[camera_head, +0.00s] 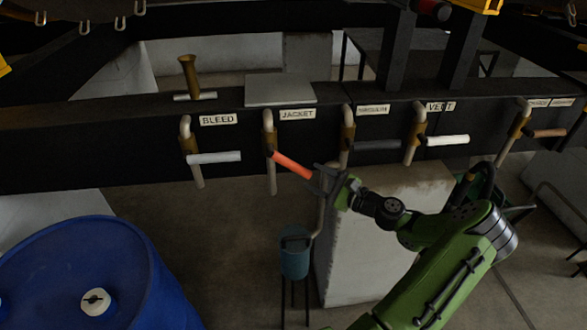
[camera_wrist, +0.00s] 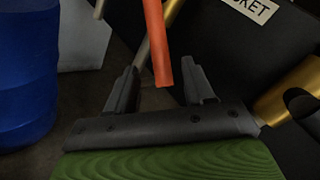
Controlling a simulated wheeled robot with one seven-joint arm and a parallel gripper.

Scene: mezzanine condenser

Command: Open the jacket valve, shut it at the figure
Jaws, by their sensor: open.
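The jacket valve is a brass body on a pale pipe under the JACKET label (camera_head: 297,114). Its red-orange lever (camera_head: 291,165) slants down to the right from the pipe. My gripper (camera_head: 318,178) is at the free end of this lever. In the wrist view the red lever (camera_wrist: 157,40) comes down from the top, and its end lies between my two open fingers (camera_wrist: 160,90). The fingers stand apart from it on both sides. No figure or gauge reading is legible in either view.
Neighbouring valves have a white BLEED lever (camera_head: 214,158), a dark lever (camera_head: 376,145) close to my gripper, and a white VENT lever (camera_head: 447,140). A small blue vessel (camera_head: 294,262) stands below. A blue drum (camera_head: 90,270) is at lower left.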

